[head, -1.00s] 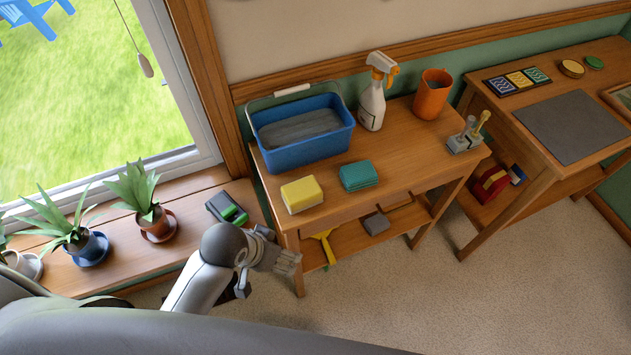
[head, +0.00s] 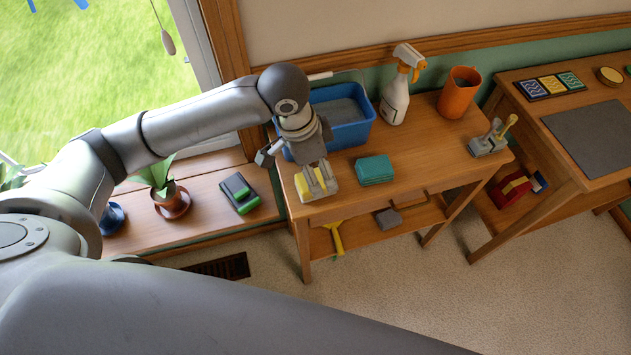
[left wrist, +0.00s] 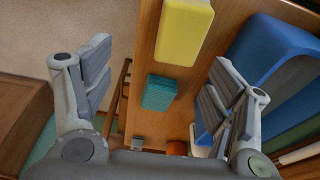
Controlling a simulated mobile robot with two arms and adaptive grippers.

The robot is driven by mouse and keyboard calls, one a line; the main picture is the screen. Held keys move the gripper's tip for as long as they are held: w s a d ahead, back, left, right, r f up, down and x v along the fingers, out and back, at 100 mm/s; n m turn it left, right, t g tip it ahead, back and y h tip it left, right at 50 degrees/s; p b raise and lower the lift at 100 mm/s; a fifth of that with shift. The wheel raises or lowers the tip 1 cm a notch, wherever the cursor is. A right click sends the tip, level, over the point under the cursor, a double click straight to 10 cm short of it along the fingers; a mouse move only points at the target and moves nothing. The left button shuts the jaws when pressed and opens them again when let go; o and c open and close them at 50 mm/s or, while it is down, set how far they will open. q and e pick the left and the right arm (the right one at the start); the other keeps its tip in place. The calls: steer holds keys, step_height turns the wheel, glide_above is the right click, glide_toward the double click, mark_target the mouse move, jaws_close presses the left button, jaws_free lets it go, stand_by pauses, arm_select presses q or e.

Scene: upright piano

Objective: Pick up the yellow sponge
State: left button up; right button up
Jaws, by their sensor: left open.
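The yellow sponge (head: 318,192) lies on the wooden table (head: 345,200) near its left front corner, in front of the blue tub (head: 352,134). In the head view my left gripper (head: 318,184) is over the sponge and hides part of it. The left gripper is open and empty. My right gripper is not in view.
A teal sponge or cloth stack (head: 374,169) lies just right of the yellow sponge. A spray bottle (head: 396,98) and an orange pitcher (head: 459,92) stand behind. Potted plants and a green-black object (head: 239,192) sit on the window sill at left.

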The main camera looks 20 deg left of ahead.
arm_select(q)
steer(key=shift+w+a+r+y, duration=0.15)
steer(key=shift+w+a+r, duration=0.2)
steer(key=shift+a, duration=0.25)
steer(key=shift+w+a+r+y, duration=0.15)
steer(key=shift+w+a+r, duration=0.15)
steer(key=shift+a, duration=0.25)
steer(key=shift+a+f, duration=0.1)
steer(key=shift+a, duration=0.05)
steer(key=f, duration=0.3)
steer(key=d+f, duration=0.1)
steer(key=f, duration=0.2)
steer(key=w+f, duration=0.1)
steer(key=f, duration=0.3)
steer(key=shift+d+f, duration=0.1)
steer(key=shift+d, duration=0.3)
steer(key=shift+f+p, duration=0.25)
steer(key=shift+p, duration=0.1)
steer(key=c, duration=0.9)
